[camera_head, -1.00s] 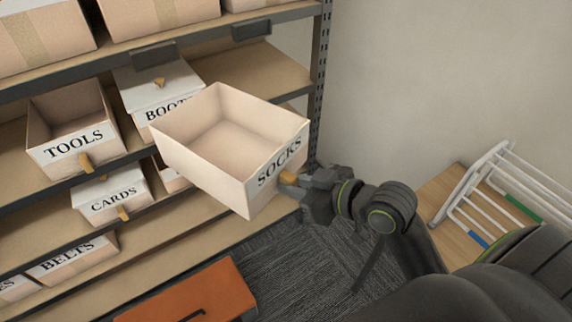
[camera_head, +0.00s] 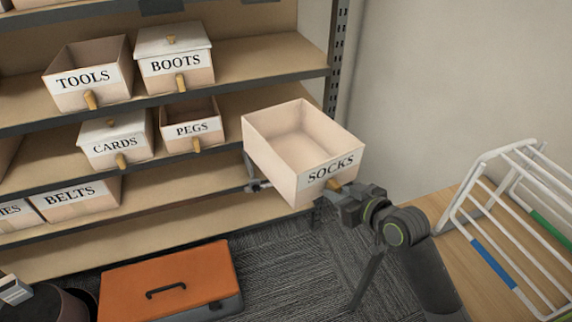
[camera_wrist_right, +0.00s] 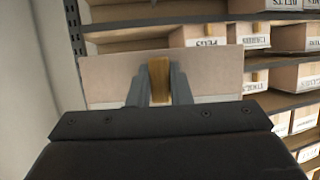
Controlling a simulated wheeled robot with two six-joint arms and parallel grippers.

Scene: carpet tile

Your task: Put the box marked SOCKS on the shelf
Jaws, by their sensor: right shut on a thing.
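The open-topped box marked SOCKS (camera_head: 278,158) is pale tan with a white label strip on its front. It is in the air in front of the shelf unit, roughly upright and seemingly empty. My right gripper (camera_head: 340,192) is shut on the wooden knob at its front. In the right wrist view the gripper (camera_wrist_right: 160,85) grips the knob, and the box front (camera_wrist_right: 210,72) spans the middle. The shelf (camera_head: 265,57) has bare board right of the BOOTS box. The board right of the PEGS box is partly hidden by the SOCKS box. My left gripper is not seen.
TOOLS (camera_head: 88,80), BOOTS (camera_head: 176,62), CARDS (camera_head: 115,143), PEGS (camera_head: 192,127) and BELTS (camera_head: 75,195) boxes stand on the shelves. An orange toolbox (camera_head: 165,280) lies on the carpet. A white rack (camera_head: 485,185) stands on a wooden surface at right, beside the wall.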

